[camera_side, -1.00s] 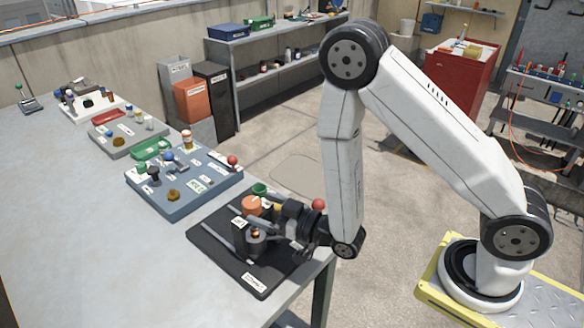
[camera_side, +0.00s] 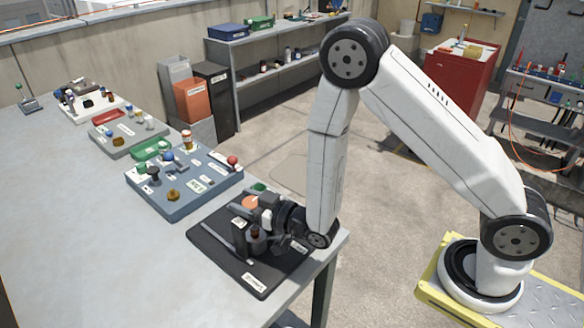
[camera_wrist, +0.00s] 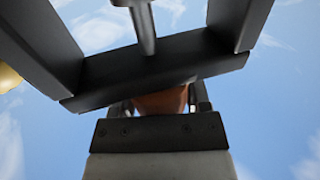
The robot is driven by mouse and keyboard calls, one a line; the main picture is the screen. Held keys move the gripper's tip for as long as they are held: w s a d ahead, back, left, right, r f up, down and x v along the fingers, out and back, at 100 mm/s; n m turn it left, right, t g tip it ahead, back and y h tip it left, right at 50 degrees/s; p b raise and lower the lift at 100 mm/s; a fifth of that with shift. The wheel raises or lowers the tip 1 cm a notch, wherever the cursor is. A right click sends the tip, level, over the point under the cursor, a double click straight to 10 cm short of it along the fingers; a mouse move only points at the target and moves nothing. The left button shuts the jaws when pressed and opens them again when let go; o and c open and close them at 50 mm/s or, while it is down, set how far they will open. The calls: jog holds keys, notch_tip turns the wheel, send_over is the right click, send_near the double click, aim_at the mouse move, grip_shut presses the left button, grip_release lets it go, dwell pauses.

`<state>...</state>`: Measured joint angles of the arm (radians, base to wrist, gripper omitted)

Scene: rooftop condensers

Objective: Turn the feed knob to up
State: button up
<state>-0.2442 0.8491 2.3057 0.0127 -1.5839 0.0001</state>
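A black panel (camera_side: 222,258) with a white label lies at the table's near right corner. A round orange part (camera_side: 250,203) sits on it, partly covered by my gripper. A dark upright post (camera_side: 255,238) and grey rods stand in front. I cannot read which part is the feed knob. My gripper (camera_side: 262,220) is low over the panel, among these parts. Its fingertips are hidden in the side view. In the wrist view, an orange piece (camera_wrist: 160,101) shows between dark bars, against sky. Whether the fingers touch it or are shut I cannot tell.
A blue-grey panel (camera_side: 150,199) with knobs and a red ball stands just left of the black panel. More panels (camera_side: 115,138) lie farther along the table. The table's left front (camera_side: 80,265) is clear. A green part (camera_side: 258,188) is behind my gripper.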

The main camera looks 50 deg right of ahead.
jog(key=c, duration=0.6)
jog(key=shift+o, duration=0.2)
jog(key=shift+n+g+y, duration=0.3)
jog(key=shift+n+y, duration=0.3)
jog(key=shift+y, duration=0.3)
jog(key=shift+s+a+n+g+y, duration=0.1)
jog(key=shift+n+g+y, duration=0.8)
jog(key=shift+y, duration=0.5)
jog(key=shift+s+a+n+g+y, duration=0.1)
jog(key=shift+n+g+y, duration=0.5)
jog(key=shift+n+y, duration=0.65)
jog(key=shift+s+a+n+g+y, duration=0.1)
jog(key=shift+a+n+g+y, duration=0.05)
jog(key=shift+n+g+y, duration=1.25)
jog(key=shift+s+a+n+g+y, duration=0.1)
jog(key=shift+n+g+y, duration=0.95)
jog(key=shift+g, duration=0.65)
jog(key=o, duration=1.3)
jog(key=shift+s+d, duration=0.1)
